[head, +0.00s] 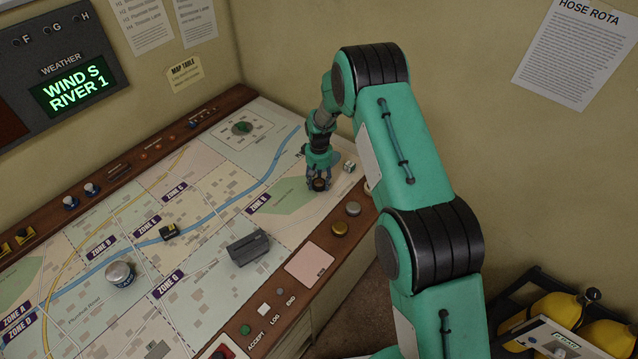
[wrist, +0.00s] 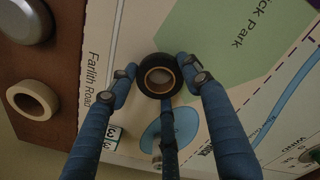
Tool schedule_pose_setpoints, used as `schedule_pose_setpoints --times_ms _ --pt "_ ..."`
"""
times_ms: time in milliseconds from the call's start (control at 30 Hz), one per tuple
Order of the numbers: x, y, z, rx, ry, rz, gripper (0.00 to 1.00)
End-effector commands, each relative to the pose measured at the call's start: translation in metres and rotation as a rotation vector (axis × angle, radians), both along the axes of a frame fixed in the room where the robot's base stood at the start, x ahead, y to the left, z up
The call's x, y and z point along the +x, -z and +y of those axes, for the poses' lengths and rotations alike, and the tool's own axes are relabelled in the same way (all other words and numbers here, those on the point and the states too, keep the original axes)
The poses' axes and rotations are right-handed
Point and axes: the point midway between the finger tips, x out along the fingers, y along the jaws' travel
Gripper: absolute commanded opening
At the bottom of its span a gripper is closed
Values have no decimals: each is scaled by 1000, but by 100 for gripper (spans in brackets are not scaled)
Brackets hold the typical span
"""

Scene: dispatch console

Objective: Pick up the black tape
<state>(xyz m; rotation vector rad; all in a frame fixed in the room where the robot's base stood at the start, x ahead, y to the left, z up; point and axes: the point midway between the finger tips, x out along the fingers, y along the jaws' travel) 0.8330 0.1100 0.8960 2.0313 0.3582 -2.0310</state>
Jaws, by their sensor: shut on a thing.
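The black tape (head: 320,185) is a small dark roll with a tan core, near the far right corner of the map table. In the wrist view the black tape (wrist: 148,90) lies flat between the fingertips, with its core facing up. My gripper (head: 319,181) reaches down over it. In the wrist view my gripper (wrist: 161,78) has its blue fingers closed around the roll, one on each side and one at the lower edge. Printed map shows around the roll; I cannot tell whether it is touching the map or just above it.
A white numbered cube (head: 348,166) stands close to the gripper, also in the wrist view (wrist: 111,138). A cream tape roll (wrist: 32,100) lies on the wooden edge. A grey box (head: 248,248), a round tin (head: 120,274) and a small yellow-black object (head: 168,231) stand on the map.

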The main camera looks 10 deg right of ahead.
Motion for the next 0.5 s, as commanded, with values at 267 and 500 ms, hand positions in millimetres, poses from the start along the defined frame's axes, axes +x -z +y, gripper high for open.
schedule_pose_setpoints --times_ms 267,500 --pt "1 -22 0 1 0 -2 22" --pt "-20 -35 -3 0 0 2 22"
